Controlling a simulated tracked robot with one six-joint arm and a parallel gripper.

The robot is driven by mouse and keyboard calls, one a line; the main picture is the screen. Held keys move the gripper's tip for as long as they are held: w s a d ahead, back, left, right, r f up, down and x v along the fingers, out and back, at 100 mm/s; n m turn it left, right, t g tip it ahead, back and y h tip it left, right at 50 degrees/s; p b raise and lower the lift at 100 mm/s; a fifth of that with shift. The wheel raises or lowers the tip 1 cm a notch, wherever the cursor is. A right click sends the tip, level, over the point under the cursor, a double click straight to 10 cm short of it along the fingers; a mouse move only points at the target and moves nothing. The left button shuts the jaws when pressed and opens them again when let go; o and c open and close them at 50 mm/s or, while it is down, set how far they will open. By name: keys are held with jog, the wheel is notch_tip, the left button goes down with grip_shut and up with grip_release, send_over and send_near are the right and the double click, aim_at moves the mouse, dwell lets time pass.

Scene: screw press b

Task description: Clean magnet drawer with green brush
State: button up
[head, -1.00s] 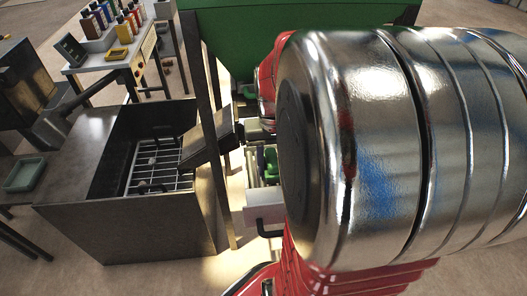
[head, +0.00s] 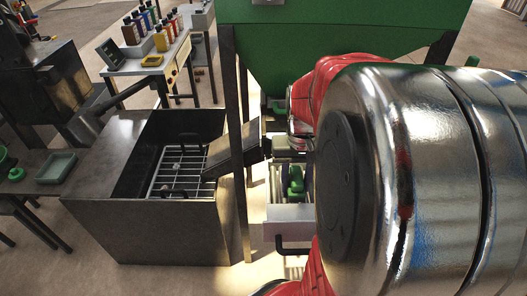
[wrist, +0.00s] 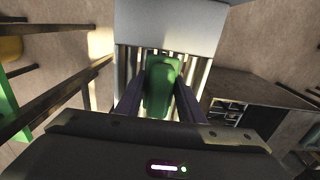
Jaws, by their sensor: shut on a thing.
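The magnet drawer (head: 288,222) is a pale box with a dark handle, pulled out below the green hopper in the head view. Its grey front and metal bars also show in the wrist view (wrist: 172,25). The green brush (wrist: 161,84) is between the two dark fingers of my gripper (wrist: 159,95), which is shut on it. The brush lies over the bars in the wrist view; I cannot tell whether it touches them. In the head view the brush shows as a small green shape (head: 296,178) over the drawer. My arm hides the drawer's right side.
A grey metal bin with a grate (head: 180,165) and a sloped chute (head: 235,150) stands left of the drawer. A dark post (head: 229,100) rises between them. The green hopper (head: 340,40) hangs behind. A table with several bottles (head: 150,60) is at the back left.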

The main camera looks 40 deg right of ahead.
jog(key=shift+f, duration=0.5)
jog(key=shift+w, duration=0.1)
jog(key=shift+w+d, duration=0.6)
jog(key=shift+w, duration=0.3)
jog(key=shift+w+d, duration=0.6)
jog(key=shift+w, duration=0.3)
jog(key=shift+w+d, duration=0.1)
jog(key=shift+w+d+r, duration=0.1)
jog(key=shift+w+d, duration=0.1)
jog(key=shift+w, duration=0.1)
jog(key=shift+s, duration=0.1)
jog(key=shift+s+a, duration=0.65)
jog(key=shift+s, duration=0.25)
jog(key=shift+s+a, duration=0.6)
jog(key=shift+s, duration=0.3)
